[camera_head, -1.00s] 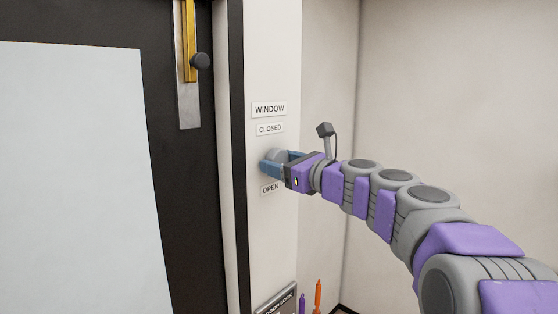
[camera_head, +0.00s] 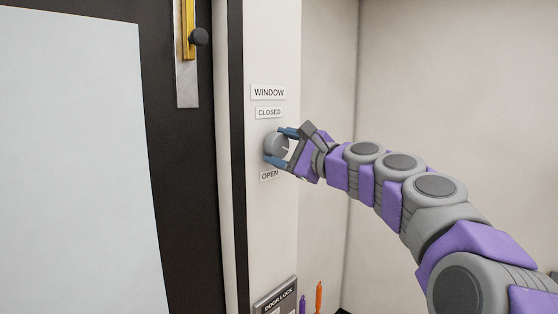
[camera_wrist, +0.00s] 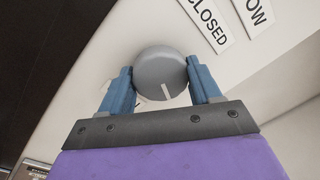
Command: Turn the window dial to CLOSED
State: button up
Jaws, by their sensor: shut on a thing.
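The window dial (camera_head: 277,146) is a round grey knob on the white wall strip, between the CLOSED label (camera_head: 269,113) above and the OPEN label (camera_head: 269,175) below. A WINDOW label (camera_head: 268,92) sits over both. My gripper (camera_head: 282,147) is shut on the dial, one blue finger on its upper side and one on its lower side. In the wrist view the dial (camera_wrist: 160,73) sits between the two blue fingers, and its white mark points down toward my gripper's palm. The CLOSED label (camera_wrist: 205,24) shows above right there. The OPEN label is mostly hidden there.
A dark door (camera_head: 180,190) with a pale panel and a yellow-and-grey handle (camera_head: 189,50) stands on the left. A DOOR LOCK box (camera_head: 275,298) is low on the wall strip, with purple and orange items (camera_head: 319,297) beside it. The right wall is bare.

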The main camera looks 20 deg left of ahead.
jog(key=n+b, duration=0.1)
jog(key=n, duration=0.1)
jog(key=f+n+b, duration=0.1)
jog(key=n, duration=0.1)
jog(key=shift+w+a+g+b, duration=0.1)
jog(key=shift+g+b, duration=0.2)
jog(key=n+b, duration=0.2)
jog(key=n, duration=0.1)
jog(key=shift+n, duration=0.4)
jog(key=n+g+b, duration=0.1)
jog(key=n, duration=0.6)
jog(key=shift+r+y, duration=0.1)
jog(key=shift+y, duration=0.2)
jog(key=shift+w+n, duration=0.1)
jog(key=shift+n, duration=0.3)
jog(key=n, duration=0.3)
jog(key=shift+d+r+p, duration=0.1)
jog(key=shift+d+p, duration=0.15)
jog(key=shift+p, duration=0.15)
jog(key=n+p, duration=0.2)
jog(key=n, duration=0.3)
jog(key=shift+r+g+p, duration=0.1)
jog(key=shift+g+p, duration=0.2)
jog(key=shift+g, duration=0.1)
jog(key=shift+d+n, duration=0.1)
jog(key=shift+n, duration=0.3)
